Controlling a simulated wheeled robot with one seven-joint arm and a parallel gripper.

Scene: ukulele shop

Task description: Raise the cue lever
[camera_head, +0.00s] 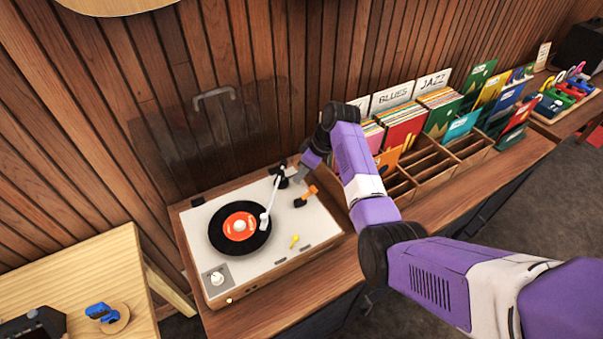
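A turntable (195,223) with a pale top and wooden sides stands on the wooden counter. A black record with an orange label (240,227) lies on its platter. The white tonearm (272,200) reaches over the record, its head at the record's right part. An orange-tipped lever (307,196), probably the cue lever, is right of the tonearm. A small yellow lever (294,241) sits nearer the front. My gripper (299,177) points down just behind the orange lever, near the tonearm's base. Its fingers are small and partly hidden, so I cannot tell their opening or any contact.
A clear raised lid with a handle (214,95) stands behind the turntable. A wooden record bin (432,165) with BLUES and JAZZ dividers is to the right. A light wooden table (85,275) with a blue object (101,312) is at lower left. A slatted wall is behind.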

